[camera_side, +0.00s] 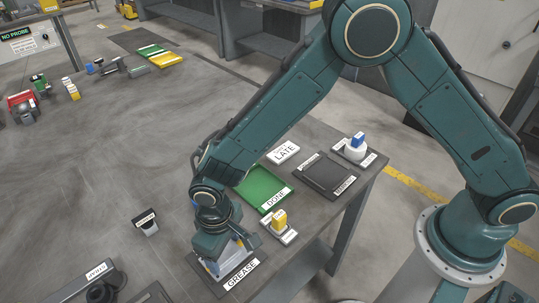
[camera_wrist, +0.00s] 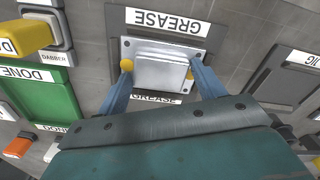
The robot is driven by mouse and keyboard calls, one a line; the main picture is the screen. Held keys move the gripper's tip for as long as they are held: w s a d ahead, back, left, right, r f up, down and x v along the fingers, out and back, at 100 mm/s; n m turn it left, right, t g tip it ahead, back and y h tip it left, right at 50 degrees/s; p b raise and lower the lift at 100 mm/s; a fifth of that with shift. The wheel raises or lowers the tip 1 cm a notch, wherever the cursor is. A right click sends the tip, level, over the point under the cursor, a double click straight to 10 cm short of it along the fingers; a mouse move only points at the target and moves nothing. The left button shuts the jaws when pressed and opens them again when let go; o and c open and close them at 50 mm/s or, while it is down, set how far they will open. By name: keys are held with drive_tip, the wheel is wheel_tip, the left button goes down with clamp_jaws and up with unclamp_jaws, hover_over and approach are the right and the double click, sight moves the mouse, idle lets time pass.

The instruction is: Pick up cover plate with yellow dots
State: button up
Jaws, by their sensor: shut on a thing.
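The cover plate (camera_wrist: 160,55) is a silvery rectangular block with small bolts or holes near its corners, in the middle of the wrist view. A yellow spot shows at each side of it, right by my fingers. My gripper (camera_wrist: 160,74) has its two blue fingers shut on opposite sides of the plate. The plate is over the dark tray marked GREASE (camera_wrist: 118,17); I cannot tell whether it touches the tray. In the side view, my gripper (camera_side: 226,264) points down at this tray, and the arm's end hides most of the plate.
A green DONE tray (camera_side: 262,186) lies beyond the gripper, with a yellow-topped button box (camera_side: 279,222) near it. A dark empty tray (camera_side: 326,175) and a blue-topped button (camera_side: 356,146) are near the right table edge. The table's left middle (camera_side: 110,150) is mostly clear.

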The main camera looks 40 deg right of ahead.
sight(225, 252)
drive_tip(key=shift+r, duration=0.1)
wheel_tip(225, 252, up, 20)
idle(0.8)
idle(0.6)
drive_tip(key=w+d+f, duration=0.3)
drive_tip(key=d, duration=0.6)
drive_tip(key=w+d+f, duration=0.2)
drive_tip(key=d+f, duration=0.2)
drive_tip(key=d, duration=0.6)
drive_tip(key=s+d+f, duration=0.2)
drive_tip(key=d, duration=0.6)
drive_tip(key=s+d+f, duration=0.3)
drive_tip(key=d, duration=0.6)
drive_tip(key=shift+f, duration=0.35)
